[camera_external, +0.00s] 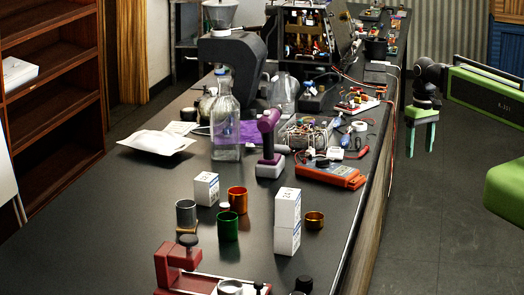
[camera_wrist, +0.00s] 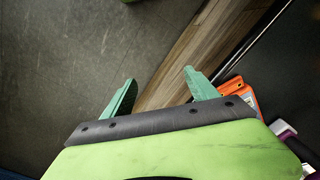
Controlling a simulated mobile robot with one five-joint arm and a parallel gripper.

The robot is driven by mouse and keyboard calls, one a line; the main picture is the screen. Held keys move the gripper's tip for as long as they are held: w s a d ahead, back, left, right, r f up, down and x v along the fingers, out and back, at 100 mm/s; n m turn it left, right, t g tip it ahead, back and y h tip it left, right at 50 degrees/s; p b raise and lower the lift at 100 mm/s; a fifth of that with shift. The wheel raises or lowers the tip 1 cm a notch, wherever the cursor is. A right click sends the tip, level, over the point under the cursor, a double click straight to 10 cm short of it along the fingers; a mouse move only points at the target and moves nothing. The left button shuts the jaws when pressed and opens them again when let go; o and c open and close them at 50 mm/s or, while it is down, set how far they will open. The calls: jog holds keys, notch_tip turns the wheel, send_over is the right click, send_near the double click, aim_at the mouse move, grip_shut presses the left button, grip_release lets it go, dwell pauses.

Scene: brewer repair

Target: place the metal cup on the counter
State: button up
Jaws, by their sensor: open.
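A silver-grey metal cup (camera_external: 186,213) stands upright on the dark counter (camera_external: 125,235), left of a green cup (camera_external: 228,227). A brownish ring-like item shows just below it. My gripper (camera_external: 420,150) is open and empty, over the floor to the right of the counter, well apart from the cup. In the wrist view my two green fingers (camera_wrist: 159,78) are spread, with floor and the counter's wooden side (camera_wrist: 190,60) beyond them. The metal cup is not visible in the wrist view.
An orange cup (camera_external: 237,200), white boxes (camera_external: 287,222) and a small copper cup (camera_external: 315,220) stand near the metal cup. A red clamp-like device (camera_external: 178,268) is in front. An orange meter (camera_external: 330,175), purple tool (camera_external: 268,135) and glass bottle (camera_external: 226,125) stand behind. The left front counter is clear.

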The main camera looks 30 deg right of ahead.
jog(key=shift+o, duration=0.3)
jog(key=shift+s+d, duration=0.2)
jog(key=shift+w+a, duration=0.1)
